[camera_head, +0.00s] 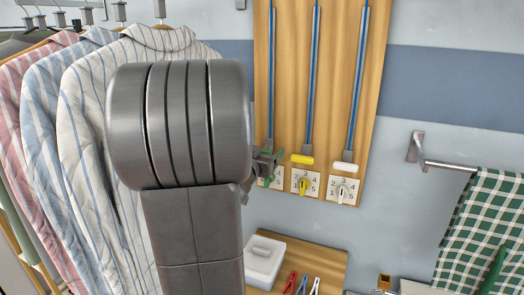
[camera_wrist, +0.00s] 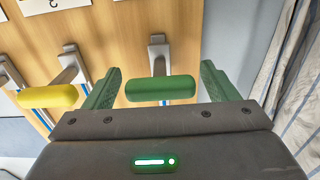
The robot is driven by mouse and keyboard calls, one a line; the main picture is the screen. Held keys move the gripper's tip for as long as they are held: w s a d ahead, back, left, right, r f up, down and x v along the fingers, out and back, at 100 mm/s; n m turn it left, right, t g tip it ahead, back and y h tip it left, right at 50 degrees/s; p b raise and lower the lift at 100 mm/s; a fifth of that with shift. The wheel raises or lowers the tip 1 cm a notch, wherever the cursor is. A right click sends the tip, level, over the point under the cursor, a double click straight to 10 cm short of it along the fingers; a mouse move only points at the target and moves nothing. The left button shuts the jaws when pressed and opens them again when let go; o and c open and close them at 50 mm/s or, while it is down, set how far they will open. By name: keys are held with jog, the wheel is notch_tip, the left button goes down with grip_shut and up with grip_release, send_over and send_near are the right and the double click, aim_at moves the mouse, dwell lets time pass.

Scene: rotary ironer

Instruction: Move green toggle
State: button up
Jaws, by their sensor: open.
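In the wrist view the green toggle (camera_wrist: 160,90) is a rounded bar on a metal lever arm that comes out of the wooden board. My gripper (camera_wrist: 160,72) is open, with one green finger on each side of the toggle. Gaps show between the toggle and both fingers, so it is not gripped. In the head view my gripper (camera_head: 266,163) is at the lower end of the left slide, partly behind my arm. I cannot make out the green toggle there.
A yellow toggle (camera_head: 302,159) and a white toggle (camera_head: 345,168) hang to the right, above numbered dials (camera_head: 304,184). In the wrist view the yellow toggle (camera_wrist: 48,96) is close left of the fingers. Striped shirts (camera_head: 95,120) hang at left; a towel (camera_head: 490,225) hangs at right.

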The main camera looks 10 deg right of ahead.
jog(key=shift+w+d, duration=0.25)
jog(key=shift+w, duration=0.2)
